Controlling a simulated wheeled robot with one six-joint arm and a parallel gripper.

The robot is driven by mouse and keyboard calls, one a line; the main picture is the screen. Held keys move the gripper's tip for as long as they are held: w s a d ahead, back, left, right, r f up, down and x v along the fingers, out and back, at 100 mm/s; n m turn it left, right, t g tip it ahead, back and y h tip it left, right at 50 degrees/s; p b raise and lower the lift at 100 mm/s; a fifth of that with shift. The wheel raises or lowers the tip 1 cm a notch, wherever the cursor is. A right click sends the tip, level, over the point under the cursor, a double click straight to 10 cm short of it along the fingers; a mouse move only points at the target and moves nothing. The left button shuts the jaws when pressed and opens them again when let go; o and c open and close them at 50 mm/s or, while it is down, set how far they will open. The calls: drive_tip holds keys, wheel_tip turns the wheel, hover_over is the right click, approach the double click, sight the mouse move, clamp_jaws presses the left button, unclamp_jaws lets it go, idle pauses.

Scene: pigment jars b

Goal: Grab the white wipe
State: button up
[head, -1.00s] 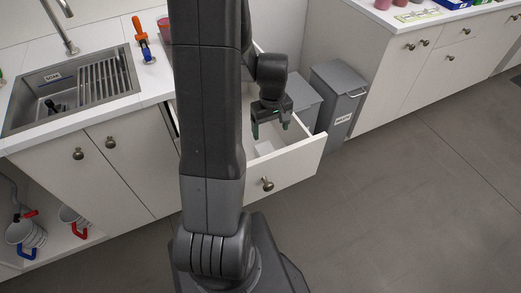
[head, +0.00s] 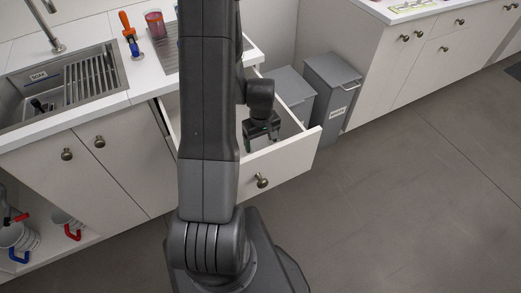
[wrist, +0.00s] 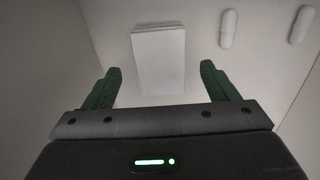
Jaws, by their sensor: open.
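The white wipe (wrist: 158,62) shows in the wrist view as a flat white rectangle, seemingly a folded or stacked cloth, on the floor of the open drawer. My gripper (wrist: 160,85) is open, with one green finger on each side of the wipe's near end in the picture; both stand apart from it. I cannot tell the height left between the fingertips and the wipe. In the head view my gripper (head: 262,145) reaches down into the open drawer (head: 282,160), and the wipe is hidden there behind my arm and the drawer front.
Two small white rounded pieces (wrist: 228,28) (wrist: 300,24) lie right of the wipe. The drawer walls close in the space. Grey bins (head: 331,95) stand right of the drawer. A sink (head: 65,82), an orange-handled tool (head: 130,35) and a pink jar (head: 155,24) are on the left counter.

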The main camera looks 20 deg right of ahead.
sight(261, 148)
drive_tip(key=shift+f, duration=2.25)
drive_tip(key=shift+s, duration=0.1)
drive_tip(key=c, duration=1.1)
drive_tip(key=shift+o, duration=0.2)
drive_tip(key=shift+r, duration=0.1)
